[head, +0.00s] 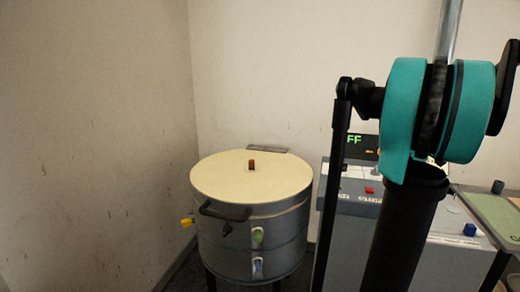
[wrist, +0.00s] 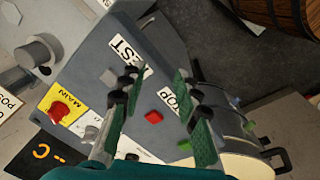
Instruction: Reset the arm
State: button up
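My gripper (wrist: 153,82) shows in the wrist view with its two green-padded fingers spread apart. Nothing is between the fingertips; the grey control panel (wrist: 92,68) lies beyond them. A red button (wrist: 153,117) on that panel shows in the gap between the fingers. In the head view my arm, with a teal joint, stands in front of the panel (head: 345,207) at the right and hides part of it. My gripper cannot be made out in the head view.
A round metal drum (head: 230,235) with a cream lid (head: 225,180) and black side handle stands left of the panel, near the wall corner. A blue knob (head: 470,229) is at the right. The wrist view shows a red knob (wrist: 60,112) on a yellow MAIN label and a wooden barrel (wrist: 275,14).

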jog(key=s+a+f+m+t, duration=0.1)
jog(key=s+a+f, duration=0.1)
jog(key=a+f, duration=0.55)
jog(key=s+a+f+m+t, duration=0.1)
jog(key=a+f, duration=0.3)
jog(key=a, duration=0.7)
jog(key=s+a+f+m+t, duration=0.1)
jog(key=s+a+f+m, duration=0.1)
jog(key=s+a+f, duration=0.7)
jog(key=s+a, duration=0.2)
jog(key=a, duration=0.1)
jog(key=shift+a+f+y, duration=0.2)
jog(key=shift+f+y, duration=0.1)
jog(key=shift+f, duration=0.1)
jog(key=shift+s+d, duration=0.1)
